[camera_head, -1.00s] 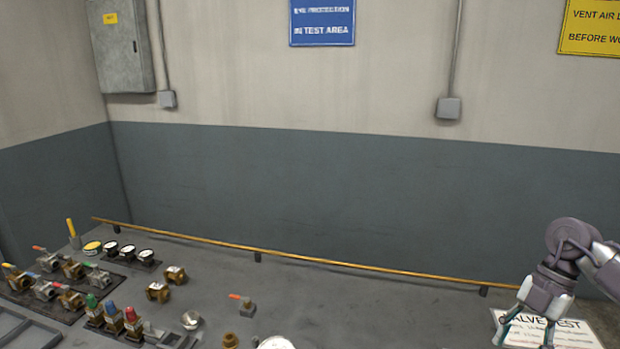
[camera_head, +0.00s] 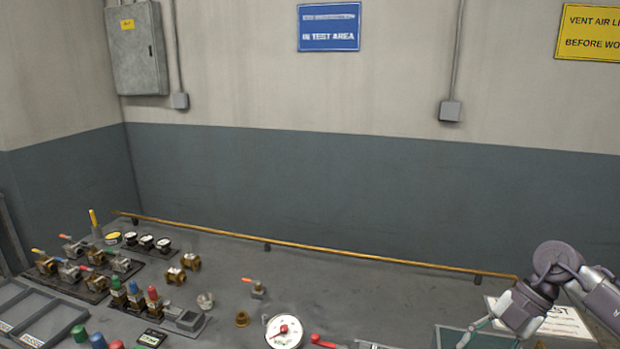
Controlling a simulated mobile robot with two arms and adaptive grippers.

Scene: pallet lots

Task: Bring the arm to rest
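My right gripper (camera_head: 492,338) comes in from the right at the lower right, above the bench (camera_head: 340,285). Its fingers are spread apart, with nothing visible between them, and the lower part is cut off by the frame's bottom edge. The arm partly covers a white printed sign (camera_head: 565,323) on the bench. My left gripper is not in view.
Several lever valves (camera_head: 70,262) and gauges (camera_head: 147,242) stand on the left of the bench. A round white gauge (camera_head: 284,331) is at the front middle. Grey trays (camera_head: 35,312) lie at the left. A yellow rail (camera_head: 300,248) runs along the back.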

